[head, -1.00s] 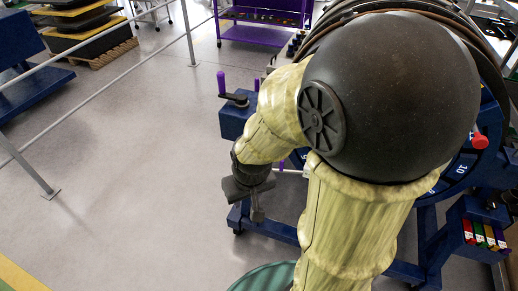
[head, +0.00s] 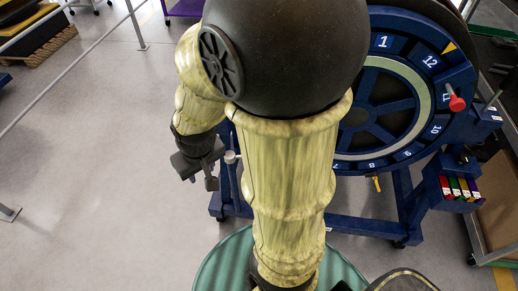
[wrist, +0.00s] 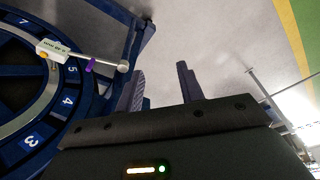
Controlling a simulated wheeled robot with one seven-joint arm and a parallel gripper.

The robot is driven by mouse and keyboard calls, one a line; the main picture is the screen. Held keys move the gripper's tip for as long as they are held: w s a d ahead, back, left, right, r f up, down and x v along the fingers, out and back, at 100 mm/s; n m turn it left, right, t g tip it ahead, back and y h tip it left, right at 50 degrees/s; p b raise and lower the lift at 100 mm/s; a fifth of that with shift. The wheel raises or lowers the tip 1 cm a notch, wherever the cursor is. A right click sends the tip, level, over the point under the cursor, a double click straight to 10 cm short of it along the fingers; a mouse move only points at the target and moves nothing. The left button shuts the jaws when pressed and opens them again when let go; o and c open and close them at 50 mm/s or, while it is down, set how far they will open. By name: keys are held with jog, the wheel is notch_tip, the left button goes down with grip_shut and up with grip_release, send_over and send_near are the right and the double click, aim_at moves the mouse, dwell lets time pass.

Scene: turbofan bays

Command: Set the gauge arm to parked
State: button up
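The gauge arm (wrist: 95,60) shows in the wrist view as a pale rod with a white readout box at one end, a purple band and a round pale knob. It lies across the blue numbered ring (wrist: 72,100). In the head view a pale knob (head: 231,157) shows beside my arm; the rest of the gauge arm is hidden. My gripper (wrist: 163,85) is open and empty, its fingers apart. The gauge arm's knob is left of the fingers in the wrist view, not touching them. In the head view my gripper (head: 199,180) hangs left of the knob.
The blue numbered wheel (head: 433,118) has a red knob (head: 456,103) and a yellow pointer (head: 449,47). Its blue stand (head: 360,228) reaches the floor. Colored boxes (head: 460,188) hang at its right. Open floor (head: 90,150) lies left, bounded by a railing (head: 75,75).

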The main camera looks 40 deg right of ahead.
jog(key=w+d+f+m+g, duration=0.1)
jog(key=w+d+f, duration=0.2)
jog(key=d, duration=0.6)
jog(key=w+d+f+m, duration=0.1)
jog(key=w+d+f, duration=0.2)
jog(key=d, duration=0.7)
jog(key=w+d+f+m+g, duration=0.1)
jog(key=w+d+f, duration=0.3)
jog(key=d, duration=0.5)
jog(key=w, duration=0.2)
jog(key=shift+w+d+g, duration=0.3)
jog(key=shift+w+d, duration=0.05)
notch_tip(320, 180, down, 17)
jog(key=p, duration=0.2)
jog(key=shift+f+p, duration=0.15)
jog(key=shift+p, duration=0.15)
grip_shut()
